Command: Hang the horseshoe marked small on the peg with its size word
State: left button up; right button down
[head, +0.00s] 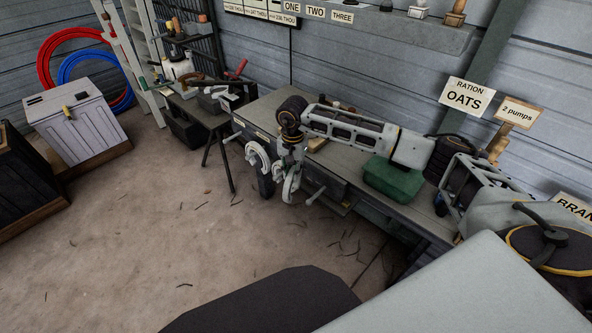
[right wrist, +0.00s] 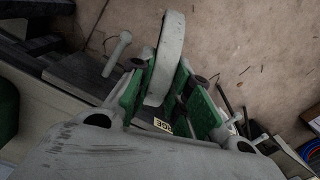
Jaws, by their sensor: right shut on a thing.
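My right gripper (head: 289,160) is at the front edge of the workbench (head: 262,113), shut on a grey horseshoe (head: 291,186). A partly hidden label (right wrist: 163,125) ends in "RGE". My left gripper is out of view.
A green box (head: 393,180) stands on the bench beneath my right forearm. A smaller table with tools (head: 205,113) is left of the bench. A pale cabinet (head: 78,118) stands farther left. The floor (head: 150,220) in front is open, with scattered dark scraps.

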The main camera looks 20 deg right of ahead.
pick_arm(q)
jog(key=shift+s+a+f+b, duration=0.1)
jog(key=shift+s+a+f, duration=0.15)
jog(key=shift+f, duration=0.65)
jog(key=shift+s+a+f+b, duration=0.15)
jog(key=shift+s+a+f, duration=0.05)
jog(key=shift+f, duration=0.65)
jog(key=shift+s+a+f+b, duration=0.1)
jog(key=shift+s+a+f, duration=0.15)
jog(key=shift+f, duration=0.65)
pick_arm(e)
jog(key=shift+w+a+f+n, duration=0.2)
jog(key=shift+a+n, duration=0.35)
jog(key=shift+n, duration=0.95)
jog(key=shift+w+a+f+n, duration=0.2)
jog(key=shift+a+n, duration=0.3)
jog(key=shift+n, duration=1)
jog(key=shift+w+a+f+n, duration=0.2)
jog(key=shift+a+n, duration=0.35)
jog(key=shift+n, duration=0.95)
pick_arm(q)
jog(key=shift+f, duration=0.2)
pick_arm(e)
jog(key=shift+a+n, duration=0.1)
jog(key=shift+n, duration=0.2)
